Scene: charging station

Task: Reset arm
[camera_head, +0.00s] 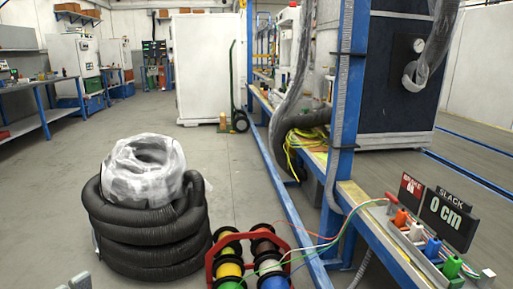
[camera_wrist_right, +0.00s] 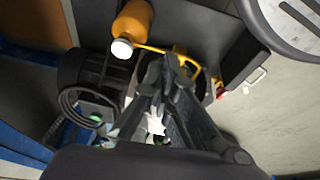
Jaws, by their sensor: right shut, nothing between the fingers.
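My right gripper (camera_wrist_right: 172,68) fills the middle of the right wrist view. Its dark fingers come together at the tips, with nothing between them. It hangs over dark equipment, near an orange bottle (camera_wrist_right: 133,22) with a white cap and a yellow bar. My right gripper does not show in the head view. Small grey pieces at the bottom left edge of the head view may be the tips of my left gripper (camera_head: 79,281); they are too cropped to tell their state.
A coiled black hose (camera_head: 150,235) with clear wrap stands on the floor at left, beside a red rack of wire spools (camera_head: 262,255). A blue-framed bench (camera_head: 375,235) on the right carries coloured connectors and a "0 cm" slack display (camera_head: 445,213). The floor at centre left is clear.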

